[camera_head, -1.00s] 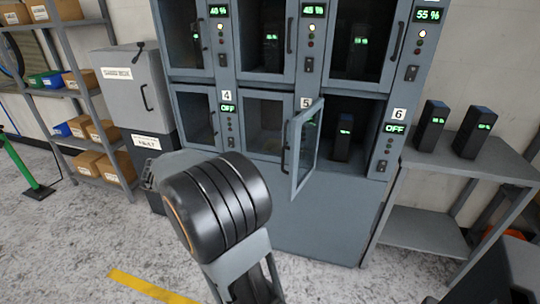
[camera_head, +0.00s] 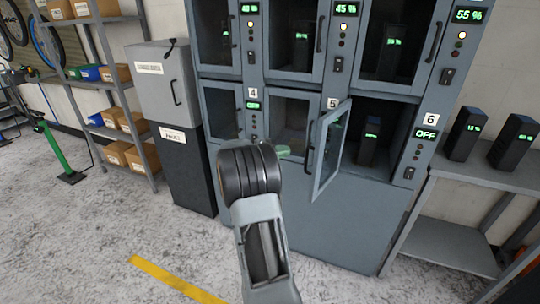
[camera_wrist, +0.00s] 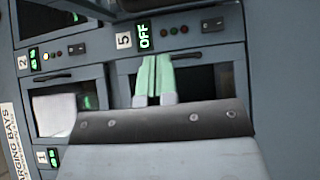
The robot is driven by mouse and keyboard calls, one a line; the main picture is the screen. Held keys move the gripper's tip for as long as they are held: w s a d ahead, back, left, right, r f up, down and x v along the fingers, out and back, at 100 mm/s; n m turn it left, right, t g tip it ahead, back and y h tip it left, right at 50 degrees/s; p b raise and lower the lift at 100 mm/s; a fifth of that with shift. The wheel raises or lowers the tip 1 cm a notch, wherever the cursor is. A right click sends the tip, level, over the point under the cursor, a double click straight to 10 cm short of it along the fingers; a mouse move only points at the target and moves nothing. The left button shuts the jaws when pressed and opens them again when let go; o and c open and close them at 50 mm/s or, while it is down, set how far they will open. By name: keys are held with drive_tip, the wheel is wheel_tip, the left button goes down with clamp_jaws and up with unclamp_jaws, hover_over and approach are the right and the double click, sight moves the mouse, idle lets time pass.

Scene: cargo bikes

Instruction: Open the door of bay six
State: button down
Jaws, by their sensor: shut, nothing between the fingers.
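The door of bay six (camera_head: 329,152), grey-framed with a window, stands swung outward from the cabinet at the lower right of the locker. The bay (camera_head: 393,124) is uncovered, with a dark battery (camera_head: 370,146) standing inside. Its panel (camera_head: 427,133) reads 6 and OFF. My gripper (camera_head: 284,151) is just left of the open door, in front of bay five's closed door; my wrist partly hides that area. In the wrist view the green fingers (camera_wrist: 154,78) are together and empty, below the panel marked 5 and OFF (camera_wrist: 145,37). Contact with the door cannot be told.
A shelf (camera_head: 480,170) with two batteries stands right of the locker. A grey cabinet (camera_head: 168,85) on a dark base and a shelving rack (camera_head: 100,100) with boxes stand left. The floor in front is clear, with a yellow strip (camera_head: 172,279).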

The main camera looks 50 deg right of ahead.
drive_tip(key=shift+s+d, duration=0.25)
drive_tip(key=shift+s, duration=0.45)
drive_tip(key=shift+s+d, duration=0.25)
drive_tip(key=shift+s, duration=0.45)
drive_tip(key=shift+s+d, duration=0.25)
drive_tip(key=shift+s, duration=0.45)
